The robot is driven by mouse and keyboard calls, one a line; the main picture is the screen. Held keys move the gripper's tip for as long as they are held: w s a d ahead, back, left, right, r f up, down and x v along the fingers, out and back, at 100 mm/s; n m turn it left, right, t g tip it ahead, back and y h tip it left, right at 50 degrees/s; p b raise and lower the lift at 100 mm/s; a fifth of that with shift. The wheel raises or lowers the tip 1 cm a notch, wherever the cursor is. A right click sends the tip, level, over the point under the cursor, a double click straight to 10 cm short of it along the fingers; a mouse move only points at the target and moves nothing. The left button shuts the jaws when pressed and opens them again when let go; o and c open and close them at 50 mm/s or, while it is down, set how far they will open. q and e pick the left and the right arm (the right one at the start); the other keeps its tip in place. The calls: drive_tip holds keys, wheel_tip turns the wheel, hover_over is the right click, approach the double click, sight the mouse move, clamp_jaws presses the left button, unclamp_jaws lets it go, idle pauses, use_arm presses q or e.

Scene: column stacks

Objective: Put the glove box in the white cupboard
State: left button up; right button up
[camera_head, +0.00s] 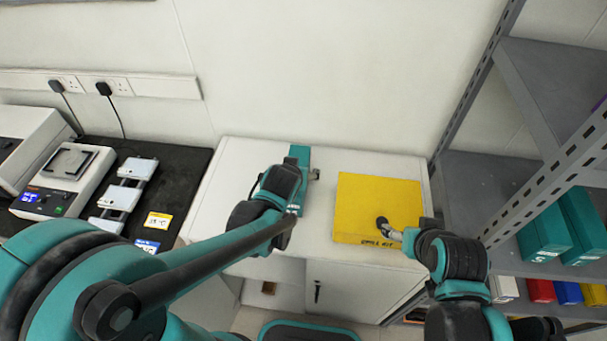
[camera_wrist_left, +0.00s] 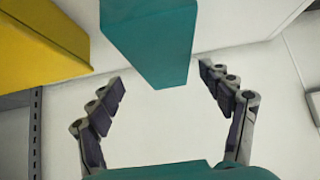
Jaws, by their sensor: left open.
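A teal box (camera_head: 300,153), apparently the glove box, stands at the back of the white cupboard's top (camera_head: 340,165). It also shows in the left wrist view (camera_wrist_left: 148,40), just beyond my left fingertips. My left gripper (camera_head: 314,175) is open beside the box; its fingers (camera_wrist_left: 162,74) are spread apart and hold nothing. The cupboard front has a door with a dark handle (camera_head: 317,290); the space left of it looks open, partly hidden by my arm. My right gripper (camera_head: 388,228) is at the yellow box; whether it touches it or is shut is unclear.
The yellow box (camera_head: 375,195) lies on the cupboard top, right of the teal box. A grey metal shelf rack (camera_head: 480,190) with more teal boxes (camera_head: 545,235) stands on the right. A dark bench (camera_head: 170,180) with lab devices is on the left.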

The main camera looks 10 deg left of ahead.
use_arm(q)
drive_tip(key=b+x, duration=0.1)
drive_tip(key=x, duration=0.1)
drive_tip(key=b+x, duration=0.1)
drive_tip(key=x, duration=0.1)
drive_tip(key=b+x, duration=0.1)
drive_tip(key=x, duration=0.1)
drive_tip(key=shift+w+a+f, duration=0.1)
drive_tip(key=shift+a+f, duration=0.25)
drive_tip(key=shift+f, duration=0.15)
drive_tip(key=shift+w+f, duration=0.35)
drive_tip(key=shift+w, duration=0.1)
drive_tip(key=shift+r, duration=0.1)
drive_tip(key=c, duration=1.8)
